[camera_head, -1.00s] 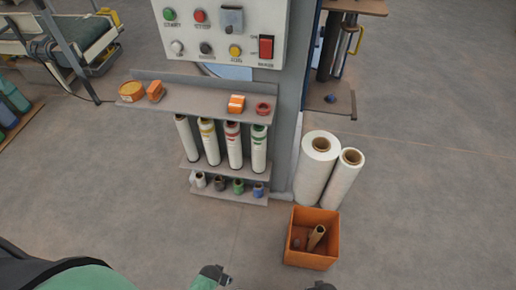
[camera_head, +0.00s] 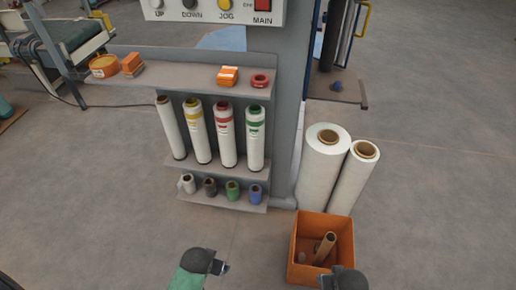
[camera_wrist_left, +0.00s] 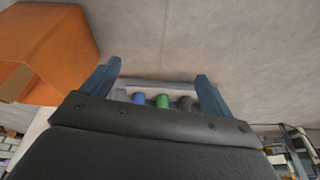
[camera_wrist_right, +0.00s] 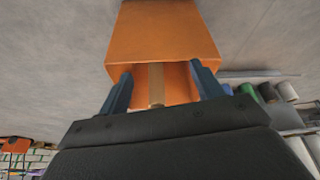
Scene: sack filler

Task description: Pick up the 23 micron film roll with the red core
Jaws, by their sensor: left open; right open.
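The film roll with the red core (camera_head: 225,134) stands upright on the middle shelf, between the yellow-core roll (camera_head: 196,132) and the green-core roll (camera_head: 255,138). A roll with a brown core (camera_head: 171,128) stands at the left end. I cannot read a micron figure on any roll. My left gripper (camera_head: 225,268) is open and empty, low in front of the shelves; its fingers also show in the left wrist view (camera_wrist_left: 157,82). My right gripper (camera_head: 325,280) is at the front of the orange bin; its open, empty fingers show in the right wrist view (camera_wrist_right: 160,85).
The orange bin (camera_head: 297,245) holds a cardboard tube (camera_head: 325,248). Two large white rolls (camera_head: 322,170) stand behind it. Small coloured rolls (camera_head: 232,191) stand on the bottom shelf. The top shelf (camera_head: 180,76) overhangs the film rolls.

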